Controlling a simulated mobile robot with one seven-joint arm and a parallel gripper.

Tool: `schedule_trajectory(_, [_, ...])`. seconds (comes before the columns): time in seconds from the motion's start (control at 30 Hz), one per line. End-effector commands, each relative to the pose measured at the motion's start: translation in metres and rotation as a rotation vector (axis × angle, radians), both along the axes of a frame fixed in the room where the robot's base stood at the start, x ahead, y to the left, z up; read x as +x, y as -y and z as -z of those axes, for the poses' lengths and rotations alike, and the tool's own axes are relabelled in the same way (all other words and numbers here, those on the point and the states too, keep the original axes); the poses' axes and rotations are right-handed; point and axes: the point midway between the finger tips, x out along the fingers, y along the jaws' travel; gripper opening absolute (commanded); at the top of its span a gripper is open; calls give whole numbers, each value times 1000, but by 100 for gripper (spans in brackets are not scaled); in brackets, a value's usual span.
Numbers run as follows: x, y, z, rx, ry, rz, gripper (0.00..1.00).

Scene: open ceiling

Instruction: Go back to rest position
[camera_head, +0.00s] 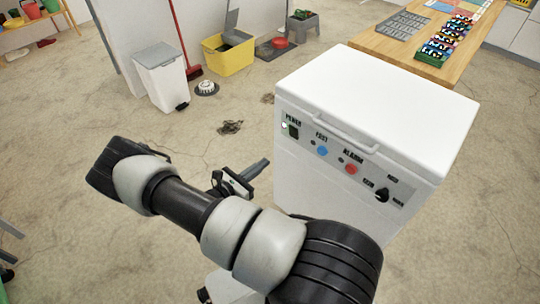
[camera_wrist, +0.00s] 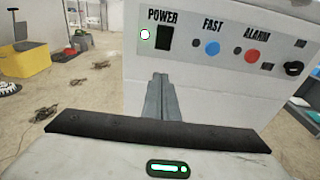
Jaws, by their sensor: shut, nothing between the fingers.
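My gripper (camera_head: 252,174) is held out in front of the white chest-like appliance (camera_head: 372,94), near its front face at the left. In the wrist view my gripper (camera_wrist: 159,80) shows its fingers together with nothing between them, just below the power switch (camera_wrist: 164,40). A green light beside the switch is lit. The appliance's lid is closed, with a handle (camera_head: 346,133) along its front edge. The panel also carries a blue FAST button (camera_head: 322,151), a red ALARM button (camera_head: 351,169) and a black knob (camera_head: 382,195).
A wooden table (camera_head: 400,50) with a rack of colourful items (camera_head: 447,41) stands behind the appliance. A white bin (camera_head: 160,77), a red broom (camera_head: 181,40) and a yellow box (camera_head: 228,54) stand by the wall. The floor at the left is mostly clear, with dark patches.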

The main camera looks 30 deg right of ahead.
Motion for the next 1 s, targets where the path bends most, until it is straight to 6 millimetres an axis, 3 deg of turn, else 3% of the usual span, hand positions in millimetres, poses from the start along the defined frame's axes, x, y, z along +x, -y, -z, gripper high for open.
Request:
schedule_trajectory(0.7, [-3,-8,-1,8,7,9,0])
schedule_trajectory(0.87, [-4,-10,-33,92,86,119,0])
schedule_trajectory(1.0, [-14,-15,-83,248,216,307,0])
